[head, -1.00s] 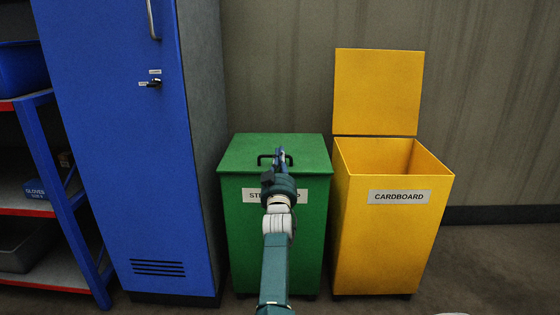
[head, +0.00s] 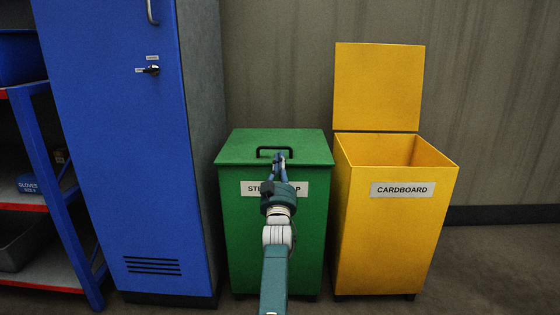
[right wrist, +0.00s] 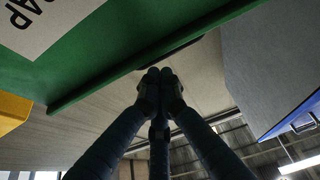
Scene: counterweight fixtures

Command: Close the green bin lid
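The green bin (head: 276,235) stands between the blue cabinet and the yellow bin. Its green lid (head: 240,150) lies flat across the top, with no gap that I can see. A black handle (head: 272,150) is on the lid. My right gripper (head: 280,160) is at the lid's front edge, in front of the handle; I cannot tell whether it touches. In the right wrist view, its fingers (right wrist: 160,76) are together and hold nothing, near the green edge (right wrist: 130,70). My arm hides part of the bin's label. My left gripper is not in view.
The yellow cardboard bin (head: 390,230) stands close on the right, its yellow lid (head: 378,88) upright and open. The tall blue cabinet (head: 120,150) is close on the left. A blue shelf rack (head: 52,190) is at the far left. Floor is free at the right.

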